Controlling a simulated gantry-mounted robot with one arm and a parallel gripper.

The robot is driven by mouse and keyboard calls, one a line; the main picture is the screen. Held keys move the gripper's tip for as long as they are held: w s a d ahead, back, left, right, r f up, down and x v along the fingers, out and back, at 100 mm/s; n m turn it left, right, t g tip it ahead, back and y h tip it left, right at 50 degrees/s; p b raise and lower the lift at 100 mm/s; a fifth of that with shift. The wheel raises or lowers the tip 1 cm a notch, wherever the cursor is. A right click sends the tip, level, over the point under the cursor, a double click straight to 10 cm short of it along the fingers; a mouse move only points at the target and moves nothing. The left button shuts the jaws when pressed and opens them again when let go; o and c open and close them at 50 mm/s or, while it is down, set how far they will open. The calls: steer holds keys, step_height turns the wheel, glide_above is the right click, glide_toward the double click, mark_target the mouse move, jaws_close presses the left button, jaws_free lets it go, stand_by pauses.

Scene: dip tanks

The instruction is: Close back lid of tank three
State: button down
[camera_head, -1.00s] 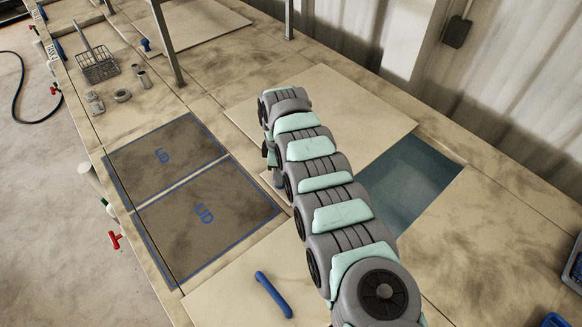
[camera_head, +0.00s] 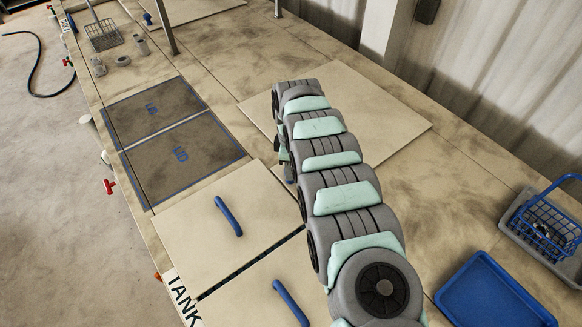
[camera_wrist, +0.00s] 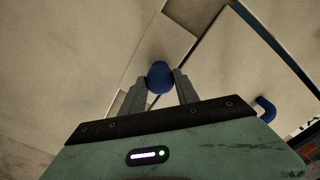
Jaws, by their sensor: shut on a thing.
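The back lid (camera_head: 385,130) is a large pale panel lying flat on the bench behind my arm in the head view. No water shows beside it; my arm hides part of its near edge. In the wrist view my gripper (camera_wrist: 160,70) has its two grey fingers on either side of a round blue handle end (camera_wrist: 159,80), shut on it. In the head view my arm mostly hides the fingertips and the handle. Nearer lids with blue bar handles (camera_head: 228,216) lie flat, with a narrow dark gap between them.
Two dark blue-edged areas marked LID (camera_head: 185,158) lie left of my arm. A blue tray (camera_head: 495,293) and a basket (camera_head: 545,225) stand at the right. A post (camera_head: 162,25) rises at the back. The bench between the back lid and wall is clear.

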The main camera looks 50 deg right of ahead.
steer(key=shift+s, duration=0.15)
steer(key=c, duration=0.9)
jaws_free()
step_height(320, 180, up, 11)
steer(key=b, duration=0.2)
steer(key=shift+f, duration=0.1)
